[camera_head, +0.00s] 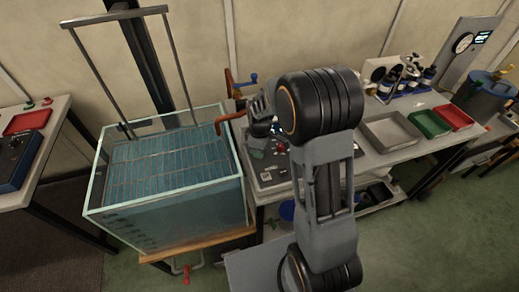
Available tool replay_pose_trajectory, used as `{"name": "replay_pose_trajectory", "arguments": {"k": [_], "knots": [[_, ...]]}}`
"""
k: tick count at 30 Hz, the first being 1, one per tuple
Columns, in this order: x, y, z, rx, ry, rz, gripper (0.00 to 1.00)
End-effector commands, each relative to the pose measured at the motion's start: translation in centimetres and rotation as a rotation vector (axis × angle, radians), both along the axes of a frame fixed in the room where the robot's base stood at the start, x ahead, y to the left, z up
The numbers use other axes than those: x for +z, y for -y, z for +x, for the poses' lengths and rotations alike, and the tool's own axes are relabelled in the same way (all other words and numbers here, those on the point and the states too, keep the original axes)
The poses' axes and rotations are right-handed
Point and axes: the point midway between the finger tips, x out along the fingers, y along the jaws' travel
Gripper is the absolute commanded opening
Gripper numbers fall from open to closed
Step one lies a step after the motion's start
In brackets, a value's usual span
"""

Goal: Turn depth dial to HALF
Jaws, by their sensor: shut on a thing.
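The control panel (268,174) lies on the bench just right of the water tank, with small red, green and pale controls on it. I cannot make out which control is the depth dial, nor read any mark such as HALF. My gripper (265,128) is over the far part of this panel, small and dark, partly covered by my own arm. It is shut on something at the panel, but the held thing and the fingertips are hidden.
A glass water tank (170,215) with a tall metal frame stands left of the panel. To the right, the bench holds a grey tray (390,131), a green tray (429,123), a red tray (454,116) and several bottles. A left table (32,195) carries another red tray.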

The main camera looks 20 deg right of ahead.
Motion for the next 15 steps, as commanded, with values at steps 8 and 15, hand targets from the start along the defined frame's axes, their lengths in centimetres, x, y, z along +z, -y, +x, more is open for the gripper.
{"name": "replay_pose_trajectory", "arguments": {"k": [8, 15], "knots": [[0.06, 0.0, 0.04, 0.001, 0.002, -0.001, 0.47], [0.02, 0.02, 0.02, 0.0, 0.001, -0.001, 0.55]]}}
